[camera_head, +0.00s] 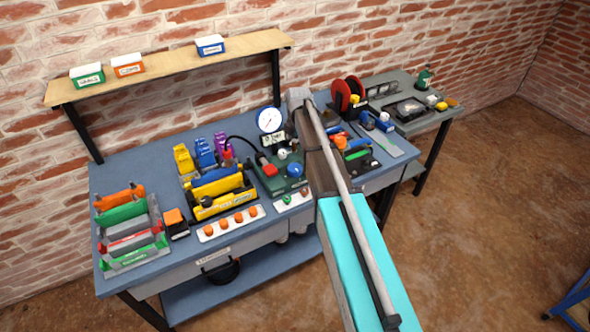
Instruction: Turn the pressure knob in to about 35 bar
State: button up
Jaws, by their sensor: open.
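A round white pressure gauge (270,119) stands upright at the back of a dark green pump unit (276,183) on the blue workbench. Its needle is too small to read. A blue round knob (295,170) sits on the right part of the unit, and a small white knob (282,154) is behind it. I cannot tell from labels which one is the pressure knob. My arm passes just to the right of the unit, close to the blue knob in the picture. My gripper's fingers do not show; the arm's far end lies behind the gauge's right side.
Tools and a red reel (347,94) are at right.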

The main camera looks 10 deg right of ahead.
aim_at(295, 168)
jog(key=shift+w+a+f+b, duration=0.1)
jog(key=shift+w+f+b, duration=0.05)
jog(key=shift+f+b, duration=3.3)
jog(key=shift+w+a+f+b, duration=0.1)
jog(key=shift+f+b, duration=3.2)
jog(key=shift+f, duration=0.1)
jog(key=c, duration=0.9)
jog(key=shift+c, duration=0.2)
